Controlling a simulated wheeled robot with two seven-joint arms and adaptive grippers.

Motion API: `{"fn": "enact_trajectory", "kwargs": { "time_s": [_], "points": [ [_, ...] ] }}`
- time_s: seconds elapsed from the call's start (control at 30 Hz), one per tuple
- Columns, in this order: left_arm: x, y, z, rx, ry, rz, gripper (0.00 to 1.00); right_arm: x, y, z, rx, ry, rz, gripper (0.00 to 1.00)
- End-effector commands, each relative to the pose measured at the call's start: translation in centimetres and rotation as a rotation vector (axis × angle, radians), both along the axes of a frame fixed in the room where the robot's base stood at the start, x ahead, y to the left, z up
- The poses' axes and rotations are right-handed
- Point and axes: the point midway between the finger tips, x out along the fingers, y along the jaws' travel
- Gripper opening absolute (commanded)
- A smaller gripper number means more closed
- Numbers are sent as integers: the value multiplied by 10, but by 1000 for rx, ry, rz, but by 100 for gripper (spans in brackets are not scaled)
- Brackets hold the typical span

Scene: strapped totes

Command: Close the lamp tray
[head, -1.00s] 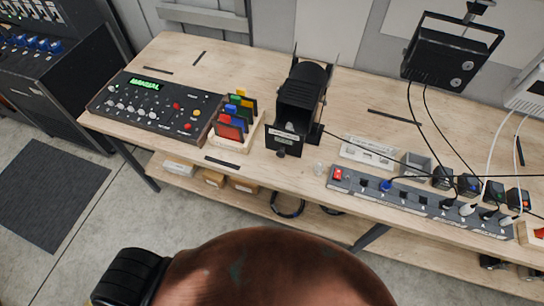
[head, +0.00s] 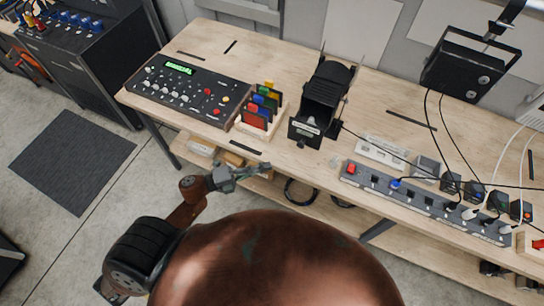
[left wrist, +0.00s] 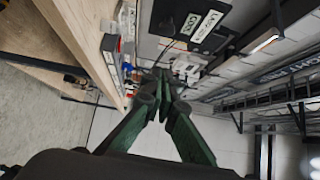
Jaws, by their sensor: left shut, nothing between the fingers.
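A black stage lamp (head: 326,95) stands on the wooden bench in the head view. Its near end carries a small labelled panel (head: 303,132) with a knob below it, which may be the lamp tray. I cannot tell how far the tray stands out. My left gripper (head: 262,169) is in front of the bench's front edge, to the lower left of the lamp and apart from it. In the left wrist view its green fingers (left wrist: 162,80) are together with nothing between them. My right gripper is not in view.
On the bench, a control desk (head: 186,90) and a rack of coloured cards (head: 262,108) stand left of the lamp. A power strip (head: 430,205) with plugs and cables lies to the right. A black floodlight (head: 470,67) hangs at the upper right.

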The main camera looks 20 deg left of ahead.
Motion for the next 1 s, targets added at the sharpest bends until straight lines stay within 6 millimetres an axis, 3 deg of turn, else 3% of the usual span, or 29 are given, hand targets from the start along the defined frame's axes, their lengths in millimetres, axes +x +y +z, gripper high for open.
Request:
{"fn": "enact_trajectory", "kwargs": {
  "time_s": [0.47,0.7,1.0],
  "points": [
    [64,-67,5,-4,1,6,0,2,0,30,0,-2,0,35],
    [94,-66,3,-3,3,7,0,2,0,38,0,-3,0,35],
    [100,-66,2,-3,3,6,0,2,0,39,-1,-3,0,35]
  ]
}}
